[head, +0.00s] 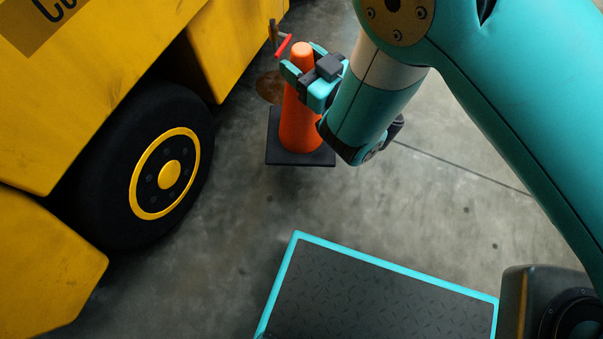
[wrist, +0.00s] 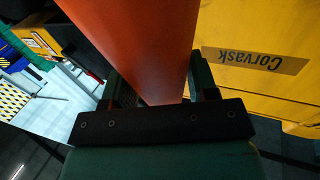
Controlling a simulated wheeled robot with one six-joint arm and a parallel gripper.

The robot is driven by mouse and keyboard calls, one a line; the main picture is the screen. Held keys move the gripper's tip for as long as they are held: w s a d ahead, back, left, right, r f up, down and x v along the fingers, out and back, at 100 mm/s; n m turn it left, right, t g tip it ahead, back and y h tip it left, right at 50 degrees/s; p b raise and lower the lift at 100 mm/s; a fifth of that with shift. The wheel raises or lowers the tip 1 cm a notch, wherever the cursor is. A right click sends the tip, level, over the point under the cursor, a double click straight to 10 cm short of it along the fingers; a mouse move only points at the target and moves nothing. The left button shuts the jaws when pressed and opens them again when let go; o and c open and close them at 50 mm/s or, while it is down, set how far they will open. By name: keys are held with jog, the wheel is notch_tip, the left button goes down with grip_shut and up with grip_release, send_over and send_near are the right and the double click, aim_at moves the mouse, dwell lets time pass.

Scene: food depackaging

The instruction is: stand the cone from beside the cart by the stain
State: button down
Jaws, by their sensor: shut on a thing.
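The orange cone (head: 298,122) is upright on its square black base (head: 317,158) in the head view, to the right of the yellow vehicle's wheel. My gripper (head: 304,72) is shut on the upper part of the cone, just below its tip. The cone's orange side (wrist: 135,45) fills the middle of the wrist view between my fingers. A brown stain (head: 268,88) shows on the floor just behind and left of the cone, partly hidden by it. I cannot tell whether the base touches the floor.
The large yellow vehicle (head: 95,75) with a black wheel (head: 125,215) takes up the left. A dark post with a red lever (head: 284,46) stands behind the cone. Bare concrete floor (head: 440,150) lies open to the right.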

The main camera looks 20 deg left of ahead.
aim_at(302, 126)
notch_tip(302, 126, down, 21)
jog(key=b, duration=1.3)
jog(key=shift+f, duration=0.1)
jog(key=shift+c, duration=2)
grip_release()
